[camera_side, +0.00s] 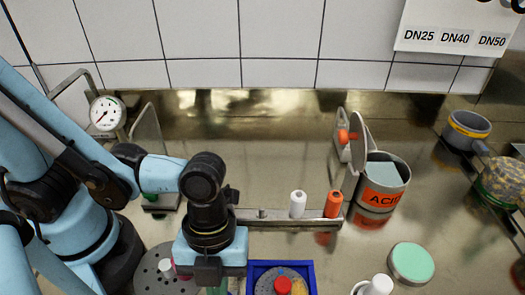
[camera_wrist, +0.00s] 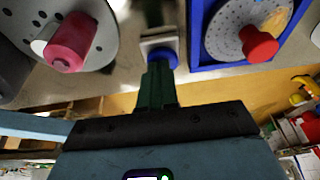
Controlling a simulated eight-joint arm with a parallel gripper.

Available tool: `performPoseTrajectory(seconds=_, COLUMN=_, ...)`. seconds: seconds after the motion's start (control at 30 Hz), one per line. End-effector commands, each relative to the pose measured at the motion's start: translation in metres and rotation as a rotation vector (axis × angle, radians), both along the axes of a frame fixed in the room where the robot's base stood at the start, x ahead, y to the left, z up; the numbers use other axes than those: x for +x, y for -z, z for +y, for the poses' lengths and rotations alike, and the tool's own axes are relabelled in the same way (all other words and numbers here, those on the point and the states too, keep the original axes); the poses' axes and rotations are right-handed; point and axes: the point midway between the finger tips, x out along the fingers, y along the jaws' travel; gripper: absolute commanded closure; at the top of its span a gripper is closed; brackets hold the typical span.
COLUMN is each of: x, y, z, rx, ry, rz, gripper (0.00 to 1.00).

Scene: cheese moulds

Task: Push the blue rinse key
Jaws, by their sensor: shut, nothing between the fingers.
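The blue rinse key (camera_wrist: 163,55) is a round blue button on a small pale block (camera_wrist: 157,36), in the upper middle of the wrist view. My gripper (camera_wrist: 157,68) has its green fingers shut and empty. The fingertips overlap the near part of the key in this view; I cannot tell whether they touch it. In the side view my gripper (camera_side: 217,290) points down at the bottom edge, and the key does not show there.
A perforated disc with a pink knob (camera_wrist: 72,42) stands left of the key. A blue tray (camera_wrist: 196,40) with a red-knobbed disc is close on the right. Behind are a rail with a white bottle (camera_side: 297,204) and an orange bottle (camera_side: 333,204), and an acid can (camera_side: 385,197).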

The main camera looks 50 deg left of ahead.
Motion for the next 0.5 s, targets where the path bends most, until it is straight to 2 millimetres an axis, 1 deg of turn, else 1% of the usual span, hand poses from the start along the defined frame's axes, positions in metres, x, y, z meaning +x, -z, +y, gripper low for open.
performPoseTrajectory(seconds=0.07, x=0.0, y=0.001, z=0.0, rx=-0.003, ry=0.001, rz=-0.01, gripper=1.0)
performPoseTrajectory(seconds=0.17, x=0.0, y=-0.003, z=0.0, rx=-0.003, ry=0.001, rz=-0.01, gripper=1.0)
performPoseTrajectory(seconds=0.27, x=0.0, y=-0.01, z=0.001, rx=-0.003, ry=0.001, rz=-0.009, gripper=1.0)
performPoseTrajectory(seconds=0.5, x=-0.001, y=-0.033, z=0.001, rx=-0.002, ry=0.0, rz=-0.003, gripper=1.0)
